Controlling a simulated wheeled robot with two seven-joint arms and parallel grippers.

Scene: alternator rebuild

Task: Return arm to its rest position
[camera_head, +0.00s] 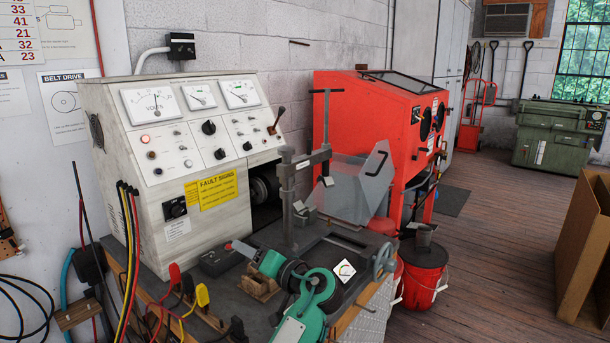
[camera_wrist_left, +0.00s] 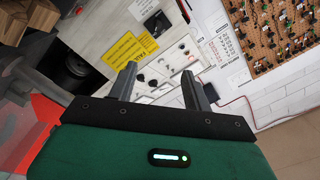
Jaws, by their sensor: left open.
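My left arm (camera_head: 315,290), green with black joints, comes in at the bottom middle of the head view, low over the bench top. My left gripper (camera_head: 257,256) is at its far end, in front of the grey test bench (camera_head: 150,205). In the left wrist view, the two dark fingers of the gripper (camera_wrist_left: 158,70) stand apart with nothing between them. They point toward the test bench panel (camera_wrist_left: 150,84) and its yellow sign (camera_wrist_left: 130,48). My right gripper is not in view.
A clamp post (camera_head: 288,200) with a clear shield (camera_head: 355,190) stands just behind my arm. Coloured leads (camera_head: 128,250) hang at the left. A red cabinet (camera_head: 365,130) and red bucket (camera_head: 424,275) stand to the right. A cardboard box (camera_head: 590,240) is at the right edge, with open floor between.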

